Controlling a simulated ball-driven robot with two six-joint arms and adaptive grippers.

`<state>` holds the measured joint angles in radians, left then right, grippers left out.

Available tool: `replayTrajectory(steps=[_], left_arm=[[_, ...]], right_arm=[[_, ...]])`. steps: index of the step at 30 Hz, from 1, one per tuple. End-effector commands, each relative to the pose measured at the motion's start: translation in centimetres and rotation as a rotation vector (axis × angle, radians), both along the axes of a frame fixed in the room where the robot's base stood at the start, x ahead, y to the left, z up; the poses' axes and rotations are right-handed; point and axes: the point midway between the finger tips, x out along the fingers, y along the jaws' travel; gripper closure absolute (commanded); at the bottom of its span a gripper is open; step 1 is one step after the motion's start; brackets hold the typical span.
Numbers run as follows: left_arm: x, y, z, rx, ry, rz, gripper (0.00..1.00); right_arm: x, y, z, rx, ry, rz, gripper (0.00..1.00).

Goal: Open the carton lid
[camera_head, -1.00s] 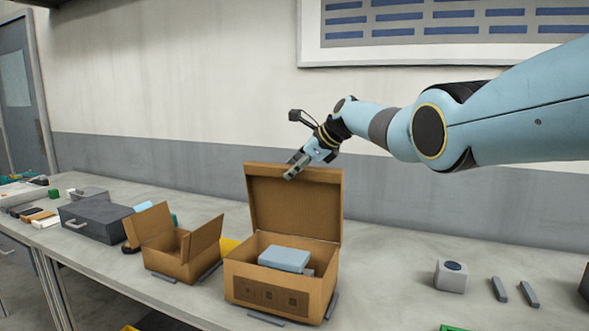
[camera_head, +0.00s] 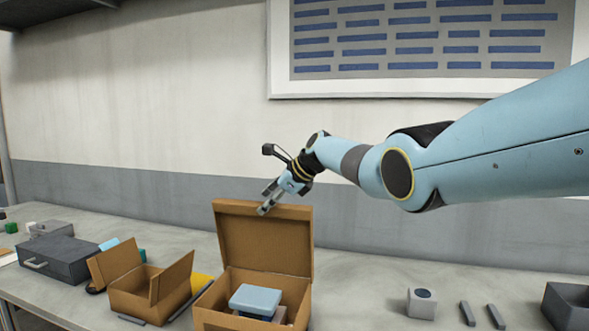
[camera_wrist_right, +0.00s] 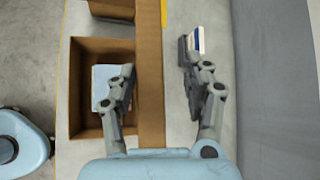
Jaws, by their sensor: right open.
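The brown carton (camera_head: 214,306) stands on the bench with its lid (camera_head: 262,236) raised upright at the back. A light blue box (camera_head: 256,299) lies inside it. My right gripper (camera_head: 267,204) is at the lid's top edge. In the right wrist view the gripper (camera_wrist_right: 158,88) is open, with the lid (camera_wrist_right: 150,75) edge-on between its fingers, one on each side. The carton's open inside (camera_wrist_right: 85,122) and the light blue box (camera_wrist_right: 103,86) show to the left there. My left gripper is not in view.
A smaller open carton (camera_head: 135,300) and a dark grey case (camera_head: 58,259) stand to the left. A grey block with a round dark top (camera_head: 422,302), two grey bars (camera_head: 482,314) and a dark bin (camera_head: 568,306) lie to the right.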

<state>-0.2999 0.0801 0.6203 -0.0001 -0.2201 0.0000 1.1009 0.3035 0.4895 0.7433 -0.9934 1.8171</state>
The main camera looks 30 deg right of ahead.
Motion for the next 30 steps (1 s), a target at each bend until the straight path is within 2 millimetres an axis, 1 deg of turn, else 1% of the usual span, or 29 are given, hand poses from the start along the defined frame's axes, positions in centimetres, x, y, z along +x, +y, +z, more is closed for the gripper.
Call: replayTrajectory(steps=[1,8,20,23,30], left_arm=[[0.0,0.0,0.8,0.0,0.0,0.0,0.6],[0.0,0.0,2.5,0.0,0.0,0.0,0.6],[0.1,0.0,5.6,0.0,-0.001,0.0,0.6],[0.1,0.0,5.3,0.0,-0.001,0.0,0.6],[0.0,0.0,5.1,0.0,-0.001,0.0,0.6]], right_arm=[[-0.1,-0.1,0.4,-0.001,0.001,0.0,0.49],[-0.7,-0.4,0.9,0.0,0.002,-0.001,0.49],[-2.1,-1.3,2.6,-0.001,0.002,0.0,0.49],[-2.5,-1.7,2.8,-0.002,-0.001,-0.001,0.49],[-3.7,-2.4,4.0,-0.002,0.0,-0.001,0.49]])
